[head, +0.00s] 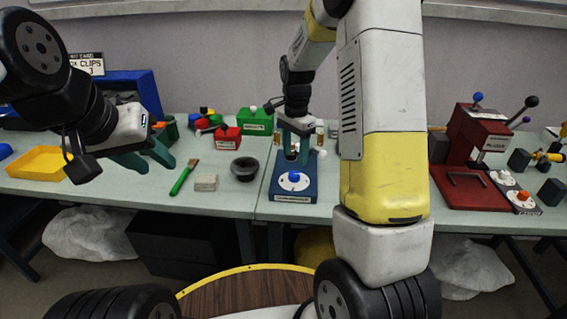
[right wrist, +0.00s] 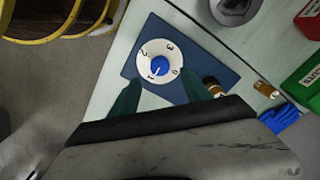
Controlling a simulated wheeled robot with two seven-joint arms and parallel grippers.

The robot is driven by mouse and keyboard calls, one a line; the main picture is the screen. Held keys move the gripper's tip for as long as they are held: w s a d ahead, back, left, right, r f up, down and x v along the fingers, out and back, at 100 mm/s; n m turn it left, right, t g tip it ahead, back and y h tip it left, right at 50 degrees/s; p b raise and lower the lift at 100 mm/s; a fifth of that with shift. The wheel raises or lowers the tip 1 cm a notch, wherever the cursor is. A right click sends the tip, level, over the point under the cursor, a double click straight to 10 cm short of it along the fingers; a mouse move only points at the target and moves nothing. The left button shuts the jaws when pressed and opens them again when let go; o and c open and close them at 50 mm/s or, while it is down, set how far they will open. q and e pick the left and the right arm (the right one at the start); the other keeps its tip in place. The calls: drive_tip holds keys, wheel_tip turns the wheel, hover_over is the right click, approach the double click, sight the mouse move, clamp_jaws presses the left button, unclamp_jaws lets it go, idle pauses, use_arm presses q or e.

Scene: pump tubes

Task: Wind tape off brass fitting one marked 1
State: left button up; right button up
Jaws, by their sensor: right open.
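A blue base plate (head: 309,187) carries a white dial (head: 294,181) with a blue knob (head: 295,176). In the right wrist view the dial (right wrist: 172,72) has marks that look like 0, 1, 2 and 3. My right gripper (head: 295,146) is open above the plate's back part; its teal fingers (right wrist: 160,88) reach over the plate beside the dial. A brass fitting (right wrist: 211,86) with a dark band shows beside the right finger, partly hidden. A second brass fitting (right wrist: 265,89) stands off the plate. I cannot read a number or tape on either. My left gripper (head: 158,163) is open and empty.
A yellow tray (head: 42,162) is far left. A red press (head: 468,150) stands right. The front table edge is clear.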

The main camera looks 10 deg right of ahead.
sight(294, 173)
wheel_tip(294, 173, down, 7)
drive_tip(key=shift+r, duration=0.1)
idle(0.3)
clamp_jaws()
